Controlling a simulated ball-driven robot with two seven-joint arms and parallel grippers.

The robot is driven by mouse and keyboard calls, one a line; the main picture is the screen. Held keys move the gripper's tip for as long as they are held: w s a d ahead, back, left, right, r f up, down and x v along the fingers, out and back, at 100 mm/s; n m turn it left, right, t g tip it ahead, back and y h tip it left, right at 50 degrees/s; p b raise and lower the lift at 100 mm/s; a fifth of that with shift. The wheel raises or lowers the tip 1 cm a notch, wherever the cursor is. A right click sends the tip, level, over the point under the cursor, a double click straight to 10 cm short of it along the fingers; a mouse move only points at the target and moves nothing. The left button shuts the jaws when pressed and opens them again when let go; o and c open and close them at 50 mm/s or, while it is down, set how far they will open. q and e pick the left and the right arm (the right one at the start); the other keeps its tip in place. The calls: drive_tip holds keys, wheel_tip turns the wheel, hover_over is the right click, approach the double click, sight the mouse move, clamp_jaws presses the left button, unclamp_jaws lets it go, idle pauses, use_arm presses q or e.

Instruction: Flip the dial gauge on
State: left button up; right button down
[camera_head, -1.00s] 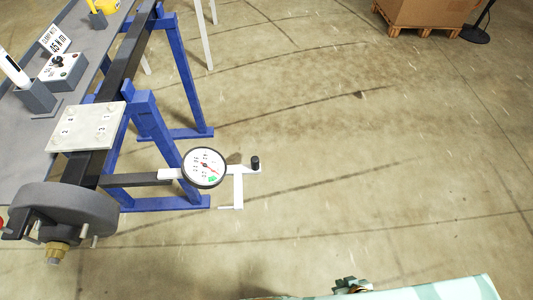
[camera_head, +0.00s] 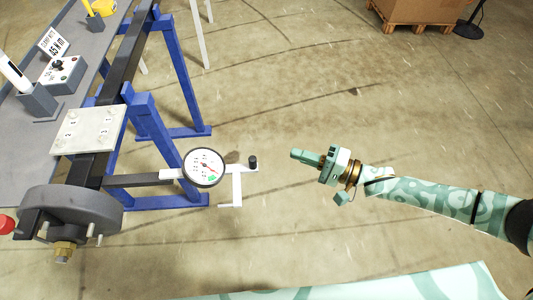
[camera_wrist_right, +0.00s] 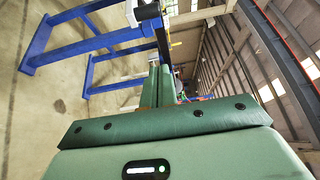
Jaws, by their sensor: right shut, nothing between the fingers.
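The dial gauge (camera_head: 204,167) has a round white face with a dark rim. It sits on a white bracket (camera_head: 236,188) at the end of a dark bar, with a black knob (camera_head: 253,162) at the bracket's right end. My right gripper (camera_head: 298,155) is shut and empty, to the right of the knob and apart from it, pointing left. In the right wrist view its closed green fingers (camera_wrist_right: 158,88) point away toward blue stands. The gauge cannot be made out clearly there. My left gripper is not in view.
A dark hub with studs (camera_head: 75,212) stands at the lower left. Blue stands (camera_head: 180,80) carry a dark beam, with a white numbered plate (camera_head: 88,130) on it. A grey bench (camera_head: 30,165) with a control box (camera_head: 62,74) lies left. The floor around my right gripper is clear.

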drive_tip(key=b+x, duration=0.2)
drive_tip(key=x, duration=0.8)
drive_tip(key=s, duration=0.1)
drive_tip(key=s+p, duration=0.1)
drive_tip(key=s, duration=0.2)
drive_tip(key=shift+a, duration=0.35)
drive_tip(key=shift+r, duration=0.1)
